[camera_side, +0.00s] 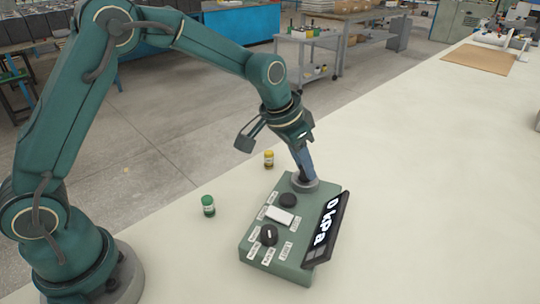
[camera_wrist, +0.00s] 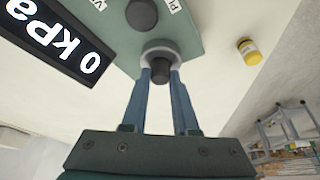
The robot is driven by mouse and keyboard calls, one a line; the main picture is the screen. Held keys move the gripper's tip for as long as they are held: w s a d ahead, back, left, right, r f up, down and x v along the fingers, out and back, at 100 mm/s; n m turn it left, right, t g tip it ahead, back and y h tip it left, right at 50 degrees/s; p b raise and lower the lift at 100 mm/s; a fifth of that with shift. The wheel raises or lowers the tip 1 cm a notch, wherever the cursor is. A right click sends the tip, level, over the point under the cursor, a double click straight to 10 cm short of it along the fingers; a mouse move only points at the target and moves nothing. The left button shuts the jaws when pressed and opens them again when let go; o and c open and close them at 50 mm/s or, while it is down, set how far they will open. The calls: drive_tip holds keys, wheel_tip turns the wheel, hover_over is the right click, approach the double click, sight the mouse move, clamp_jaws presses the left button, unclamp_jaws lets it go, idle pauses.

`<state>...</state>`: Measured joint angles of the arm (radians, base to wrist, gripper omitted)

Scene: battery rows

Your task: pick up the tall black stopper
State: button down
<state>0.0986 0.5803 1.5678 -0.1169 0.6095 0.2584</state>
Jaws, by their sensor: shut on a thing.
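The tall black stopper (camera_wrist: 160,71) shows in the wrist view as a dark cylinder at the grey ring (camera_wrist: 161,48) on the end of the green box (camera_wrist: 112,32). My gripper (camera_wrist: 161,80) has its two blue fingers on either side of the stopper and is shut on it. In the side view my gripper (camera_side: 305,176) points down at the grey ring (camera_side: 303,184) at the box's far end. The fingers hide the stopper there. I cannot tell whether it still sits in the ring or is slightly raised.
The green box (camera_side: 250,245) carries a black knob (camera_side: 268,235), a low black cap (camera_side: 287,200), a white block (camera_side: 280,215) and a tilted display (camera_side: 325,230) reading 0 kPa. A green bottle (camera_side: 208,206) and a yellow bottle (camera_side: 268,159) stand left.

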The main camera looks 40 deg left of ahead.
drive_tip(key=shift+r, duration=0.45)
drive_tip(key=r, duration=0.3)
drive_tip(key=shift+a+r, duration=0.3)
drive_tip(key=shift+r, duration=0.1)
drive_tip(key=s+a+r, duration=0.3)
drive_tip(key=a+r, duration=0.7)
drive_tip(key=shift+s+a+r, duration=0.3)
drive_tip(key=shift+r, duration=0.1)
